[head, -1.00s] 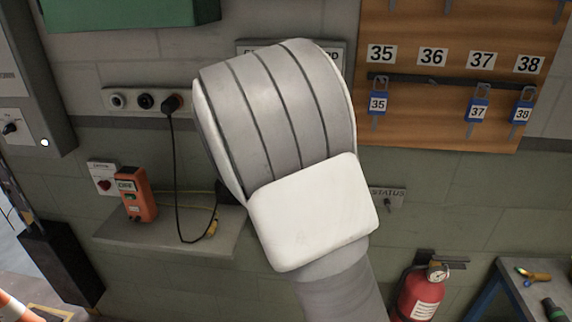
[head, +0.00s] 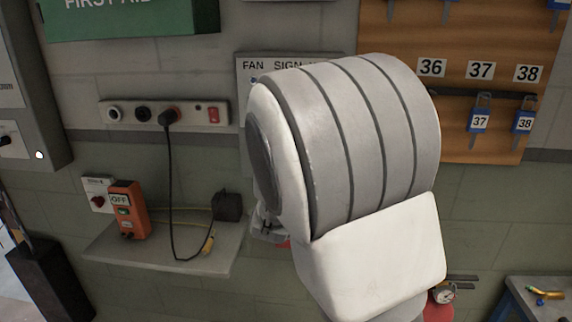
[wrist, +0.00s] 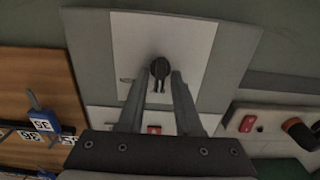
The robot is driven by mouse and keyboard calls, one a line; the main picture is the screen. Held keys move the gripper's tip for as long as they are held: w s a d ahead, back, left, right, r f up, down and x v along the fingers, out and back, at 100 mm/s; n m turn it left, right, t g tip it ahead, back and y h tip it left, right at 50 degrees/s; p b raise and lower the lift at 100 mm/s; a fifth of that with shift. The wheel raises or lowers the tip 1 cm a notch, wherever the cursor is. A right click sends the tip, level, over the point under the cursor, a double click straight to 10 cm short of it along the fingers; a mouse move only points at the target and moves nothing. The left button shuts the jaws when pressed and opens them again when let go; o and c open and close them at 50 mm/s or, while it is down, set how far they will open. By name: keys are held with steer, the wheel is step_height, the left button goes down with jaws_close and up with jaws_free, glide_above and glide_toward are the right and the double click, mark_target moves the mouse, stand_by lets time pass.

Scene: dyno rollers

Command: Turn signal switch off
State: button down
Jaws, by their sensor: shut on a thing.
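A black rotary knob (wrist: 160,68) sits on a light plate (wrist: 195,45) in the wrist view. No label beside it can be read, so I cannot confirm that it is the signal switch. My gripper (wrist: 158,80) has its fingertips on either side of the knob and is shut on it. In the head view part of my gripper (head: 268,225) shows beside my large arm link, which hides the knob. A grey panel marked "FAN SIGN…" (head: 250,82) is partly covered by the same link.
A red rocker switch (wrist: 153,129) is on a second plate between my fingers' bases. A socket strip (head: 190,106) with a plugged cable is left of my arm. An orange box marked OFF (head: 127,212) stands on a shelf (head: 150,258). A key board (head: 480,60) hangs right.

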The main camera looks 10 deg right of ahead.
steer(key=c, duration=0.9)
jaws_free()
steer(key=shift+b+v, duration=1.95)
steer(key=shift+v, duration=6.75)
steer(key=shift+r, duration=0.1)
